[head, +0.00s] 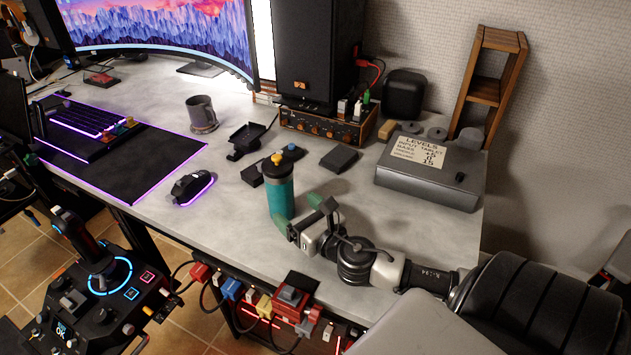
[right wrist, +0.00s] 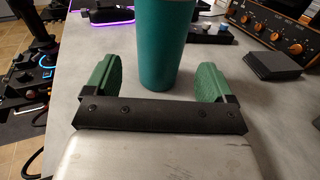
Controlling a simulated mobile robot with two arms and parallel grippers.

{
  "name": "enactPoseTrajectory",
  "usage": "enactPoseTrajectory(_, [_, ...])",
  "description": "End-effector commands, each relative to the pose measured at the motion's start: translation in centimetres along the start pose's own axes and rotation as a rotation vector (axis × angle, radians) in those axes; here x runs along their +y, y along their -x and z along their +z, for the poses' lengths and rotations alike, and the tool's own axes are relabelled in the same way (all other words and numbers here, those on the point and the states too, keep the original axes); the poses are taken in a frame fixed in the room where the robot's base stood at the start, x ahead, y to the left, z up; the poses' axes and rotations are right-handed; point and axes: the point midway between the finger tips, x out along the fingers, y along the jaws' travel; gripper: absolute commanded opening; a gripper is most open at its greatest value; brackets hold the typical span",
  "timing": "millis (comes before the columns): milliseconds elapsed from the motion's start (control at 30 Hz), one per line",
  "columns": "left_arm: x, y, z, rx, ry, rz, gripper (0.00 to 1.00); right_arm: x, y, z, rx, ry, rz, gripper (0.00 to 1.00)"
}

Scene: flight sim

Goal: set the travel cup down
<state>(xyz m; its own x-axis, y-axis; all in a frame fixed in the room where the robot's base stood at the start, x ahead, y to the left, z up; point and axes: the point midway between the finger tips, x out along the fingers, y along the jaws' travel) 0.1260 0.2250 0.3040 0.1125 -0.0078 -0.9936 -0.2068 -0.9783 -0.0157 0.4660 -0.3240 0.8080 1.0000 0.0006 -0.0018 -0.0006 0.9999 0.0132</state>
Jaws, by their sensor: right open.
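The travel cup (head: 280,196) is a tall teal cylinder with a grey upper part and an orange-yellow knob on top. It stands upright on the grey desk (head: 400,232) near its front edge. In the right wrist view the cup's teal body (right wrist: 165,45) rises ahead of the gripper, its top out of frame. My right gripper (head: 292,212) is open, its green fingers on either side of the cup's lower part. In the right wrist view a gap shows between the cup and each finger of the gripper (right wrist: 158,85). My left gripper is not in view.
A grey mug (head: 202,114) stands behind. Small black boxes (head: 339,159) and a grey metal box (head: 430,173) sit to the right. A joystick panel (head: 95,285) is front left. Bare desk lies right of the cup.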

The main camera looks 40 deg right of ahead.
Motion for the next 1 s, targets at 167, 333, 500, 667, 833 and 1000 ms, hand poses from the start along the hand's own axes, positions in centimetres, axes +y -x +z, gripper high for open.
enactPoseTrajectory(167, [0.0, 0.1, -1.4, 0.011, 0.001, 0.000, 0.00, 0.0, 3.0, -0.2, 0.003, 0.000, 0.001, 0.84])
enactPoseTrajectory(333, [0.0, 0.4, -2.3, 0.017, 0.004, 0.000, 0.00, 0.0, 4.8, -0.1, 0.001, -0.001, 0.000, 0.84])
enactPoseTrajectory(500, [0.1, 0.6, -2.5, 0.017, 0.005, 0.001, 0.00, 0.0, 5.7, 0.0, 0.000, 0.000, 0.000, 0.84])
enactPoseTrajectory(667, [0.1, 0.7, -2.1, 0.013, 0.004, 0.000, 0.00, 0.0, 5.8, 0.1, -0.002, 0.000, 0.000, 0.84])
enactPoseTrajectory(833, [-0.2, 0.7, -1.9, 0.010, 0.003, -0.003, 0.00, 0.0, 5.8, 0.0, -0.002, 0.000, 0.000, 0.84])
enactPoseTrajectory(1000, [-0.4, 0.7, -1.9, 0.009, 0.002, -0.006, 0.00, 0.0, 5.8, 0.0, -0.001, 0.000, 0.000, 0.84])
